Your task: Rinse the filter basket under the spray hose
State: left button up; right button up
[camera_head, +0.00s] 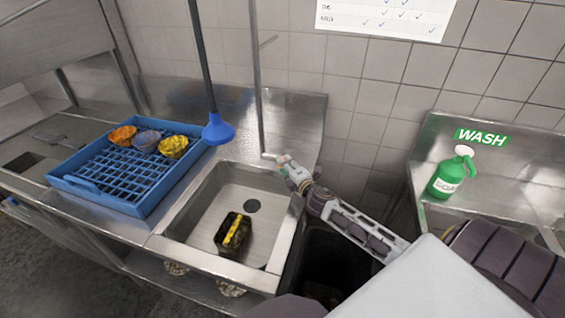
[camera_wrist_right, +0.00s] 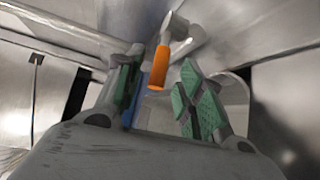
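The filter basket (camera_head: 228,226), dark with a yellow bar across its top, sits on the floor of the steel sink (camera_head: 205,205), near its front. The spray hose's blue head (camera_head: 218,131) hangs on a dark hose above the sink's back left. My right gripper (camera_head: 285,163) is at the sink's back right corner, beside a thin upright pipe. In the right wrist view its green-padded fingers (camera_wrist_right: 160,78) are apart. An orange-tipped handle (camera_wrist_right: 158,68) shows between or just beyond them, with no clear contact. My left gripper is out of view.
A blue rack (camera_head: 118,200) with several small bowls stands left of the sink. A dark open bin (camera_head: 325,265) is below my right arm.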

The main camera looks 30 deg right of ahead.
jog(key=shift+w+d+f, duration=0.1)
jog(key=shift+w, duration=0.75)
jog(key=shift+w+d+f, duration=0.1)
jog(key=shift+w, duration=0.75)
jog(key=shift+c, duration=0.5)
grip_shut()
